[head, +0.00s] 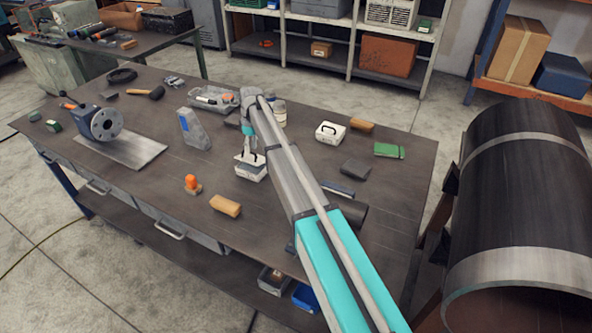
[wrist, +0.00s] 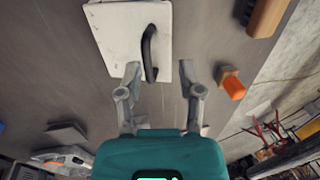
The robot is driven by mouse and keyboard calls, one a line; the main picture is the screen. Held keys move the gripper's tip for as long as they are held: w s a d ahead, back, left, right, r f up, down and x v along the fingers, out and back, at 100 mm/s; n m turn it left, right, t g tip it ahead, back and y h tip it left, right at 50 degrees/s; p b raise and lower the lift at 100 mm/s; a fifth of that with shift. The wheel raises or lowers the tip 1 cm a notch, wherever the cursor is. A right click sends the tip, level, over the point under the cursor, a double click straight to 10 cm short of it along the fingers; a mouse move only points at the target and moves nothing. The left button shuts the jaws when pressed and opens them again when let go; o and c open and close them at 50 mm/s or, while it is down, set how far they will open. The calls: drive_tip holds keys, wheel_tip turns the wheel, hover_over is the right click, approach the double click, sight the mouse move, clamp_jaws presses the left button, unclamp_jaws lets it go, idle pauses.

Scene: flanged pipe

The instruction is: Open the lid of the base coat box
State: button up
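A white box with a black arched handle on its lid (wrist: 115,40) lies ahead of my gripper (wrist: 160,76) in the wrist view. The lid looks shut. In the head view this box (head: 250,172) stands on the workbench, partly hidden by my gripper (head: 248,153) just above it. My gripper is open, its two fingers apart, with the near end of the handle (wrist: 149,52) showing between them; I cannot tell whether they touch it. A second white box with a black handle (head: 330,132) stands further right. No label is readable on either box.
An orange-topped item (head: 192,183) and a wooden block (head: 225,205) lie near the box on the workbench (head: 150,190). A grey bottle-like container (head: 194,130), a grey tray (head: 214,99) and a green block (head: 389,150) are also there. A large pipe (head: 520,200) stands at right.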

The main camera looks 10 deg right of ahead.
drive_tip(key=shift+w+d+r+p, duration=0.5)
drive_tip(key=shift+w+r+p, duration=0.2)
drive_tip(key=shift+r+p, duration=3.5)
drive_tip(key=s+d+f+m+b, duration=0.1)
drive_tip(key=s+d+m, duration=0.1)
drive_tip(key=s+d, duration=0.2)
drive_tip(key=s+d+f+m+b, duration=0.2)
drive_tip(key=s+d, duration=0.2)
drive_tip(key=s, duration=0.7)
drive_tip(key=s+d+f+m+t+b, duration=0.1)
drive_tip(key=s+d, duration=0.3)
drive_tip(key=s, duration=0.4)
drive_tip(key=shift+f+m+h+b, duration=0.4)
drive_tip(key=shift+m+b, duration=0.1)
drive_tip(key=shift+m, duration=0.4)
drive_tip(key=shift+s, duration=0.25)
drive_tip(key=c, duration=0.3)
drive_tip(key=s+d+m, duration=0.1)
drive_tip(key=s, duration=0.3)
drive_tip(key=s+d+m, duration=0.1)
drive_tip(key=s+d, duration=0.1)
drive_tip(key=s, duration=0.3)
drive_tip(key=s+d+f+m+b, duration=0.1)
drive_tip(key=s, duration=0.3)
drive_tip(key=shift+s+d+m+t+h, duration=0.2)
drive_tip(key=shift+d+m+t+h, duration=0.1)
drive_tip(key=shift+m+t, duration=0.1)
clamp_jaws()
drive_tip(key=shift+w, duration=0.1)
drive_tip(key=shift+d, duration=0.15)
